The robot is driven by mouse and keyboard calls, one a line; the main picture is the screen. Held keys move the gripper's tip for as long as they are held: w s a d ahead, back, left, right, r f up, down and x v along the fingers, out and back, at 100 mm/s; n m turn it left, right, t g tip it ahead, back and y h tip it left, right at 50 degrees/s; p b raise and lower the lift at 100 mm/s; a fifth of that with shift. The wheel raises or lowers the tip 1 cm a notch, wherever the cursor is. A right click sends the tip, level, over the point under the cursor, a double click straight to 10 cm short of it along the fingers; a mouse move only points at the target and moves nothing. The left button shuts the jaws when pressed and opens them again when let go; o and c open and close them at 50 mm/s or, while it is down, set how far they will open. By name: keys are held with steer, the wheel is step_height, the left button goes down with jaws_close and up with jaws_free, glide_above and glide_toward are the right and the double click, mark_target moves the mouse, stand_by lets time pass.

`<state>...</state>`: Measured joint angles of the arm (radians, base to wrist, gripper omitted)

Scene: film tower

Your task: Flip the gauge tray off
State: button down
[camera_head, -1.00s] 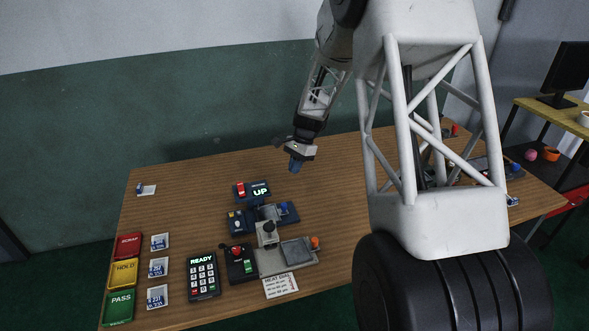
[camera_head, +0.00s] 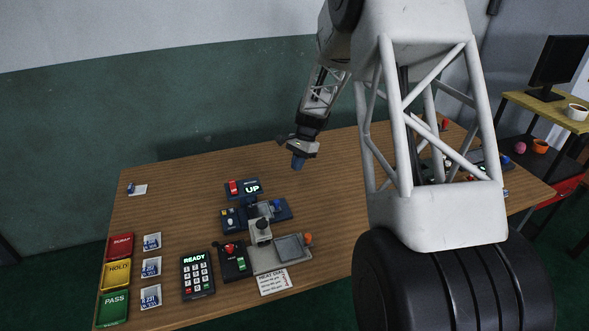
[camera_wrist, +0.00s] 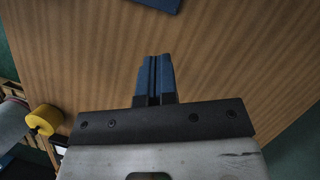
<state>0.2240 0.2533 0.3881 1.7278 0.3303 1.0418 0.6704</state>
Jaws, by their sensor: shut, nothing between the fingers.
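The gauge station (camera_head: 256,212) is a dark blue unit on the table with small parts on it; I cannot make out its tray clearly. Behind it stands a small blue box (camera_head: 244,189) with a red switch and a lit display reading UP. In front is a grey unit (camera_head: 280,257) with a flat plate and an orange knob. My gripper (camera_head: 298,162) is above the table, behind and to the right of the gauge station, apart from everything. In the wrist view its blue fingers (camera_wrist: 154,78) are shut together with nothing between them.
A black keypad (camera_head: 197,275) reading READY and a box with a red knob (camera_head: 233,261) stand at front. Red, yellow (camera_head: 115,273) and green bins line the left edge, beside several cards. A printed card (camera_head: 274,281) lies in front. Bare wood surrounds my gripper.

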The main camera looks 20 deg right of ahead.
steer(key=x, duration=0.8)
steer(key=shift+f, duration=0.2)
steer(key=shift+s+a+f, duration=0.15)
steer(key=shift+s+a, duration=0.1)
steer(key=shift+a, duration=0.25)
steer(key=shift+s+a+f, duration=0.15)
steer(key=shift+s+a, duration=0.05)
steer(key=shift+a, duration=0.25)
steer(key=shift+s+a, duration=0.3)
steer(key=shift+a, duration=0.2)
steer(key=shift+s+a, duration=0.25)
steer(key=shift+a, duration=0.25)
steer(key=shift+a, duration=0.1)
